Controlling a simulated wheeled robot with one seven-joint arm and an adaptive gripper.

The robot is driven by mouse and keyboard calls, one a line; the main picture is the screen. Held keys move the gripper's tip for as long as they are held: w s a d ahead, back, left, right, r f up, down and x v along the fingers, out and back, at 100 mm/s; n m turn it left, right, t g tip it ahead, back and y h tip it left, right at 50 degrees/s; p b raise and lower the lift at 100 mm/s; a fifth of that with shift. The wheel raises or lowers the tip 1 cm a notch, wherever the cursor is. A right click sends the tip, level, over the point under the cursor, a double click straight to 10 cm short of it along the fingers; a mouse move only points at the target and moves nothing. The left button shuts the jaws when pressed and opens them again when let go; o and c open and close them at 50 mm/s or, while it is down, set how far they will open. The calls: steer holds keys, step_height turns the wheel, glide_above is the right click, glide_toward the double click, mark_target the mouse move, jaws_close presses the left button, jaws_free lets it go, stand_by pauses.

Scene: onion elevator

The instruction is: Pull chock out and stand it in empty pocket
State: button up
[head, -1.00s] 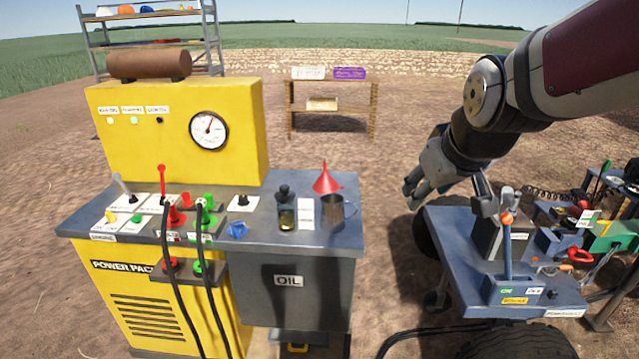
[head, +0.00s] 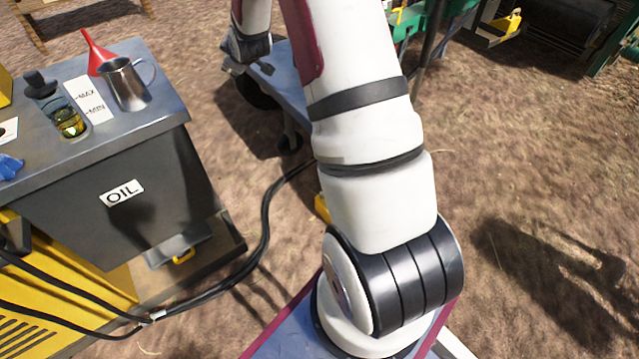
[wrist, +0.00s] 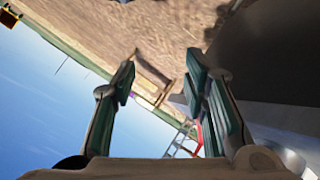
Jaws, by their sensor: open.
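My gripper (wrist: 160,84) is open and empty in the wrist view, its two fingers spread apart. In the head view part of my gripper (head: 232,62) shows at the top, beside the blue-grey cart top (head: 288,80). A small yellow piece (head: 322,208) shows low down behind my arm's left edge, mostly hidden; it may be a chock, but I cannot tell. A yellow block (head: 509,22) sits at the top right by dark machinery, far from my gripper. I cannot make out an empty pocket.
Open dirt lies at the right.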

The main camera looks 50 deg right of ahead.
steer(key=s+d+f+h+b, duration=0.1)
steer(key=d+f+b, duration=0.35)
steer(key=f, duration=0.85)
steer(key=s+d+f+n+t+h+b, duration=0.1)
steer(key=d+f+b, duration=0.3)
steer(key=f, duration=1)
steer(key=s+d+f+h+b, duration=0.1)
steer(key=d+f+h+b, duration=0.3)
steer(key=f, duration=0.9)
steer(key=s+a+f+h+b, duration=0.1)
steer(key=s+f+b, duration=0.4)
steer(key=s+f, duration=0.5)
steer(key=s+a+f+n+h+b, duration=0.1)
steer(key=s+f+b, duration=0.4)
steer(key=s+f, duration=0.6)
step_height(320, 180, down, 10)
steer(key=shift+s+a+r+g+h, duration=0.1)
steer(key=shift+s+a+g+h, duration=0.05)
steer(key=shift+a+g+h, duration=0.2)
steer(key=b+x, duration=0.5)
steer(key=x, duration=0.7)
steer(key=shift+b+x, duration=0.5)
steer(key=shift+x, duration=0.35)
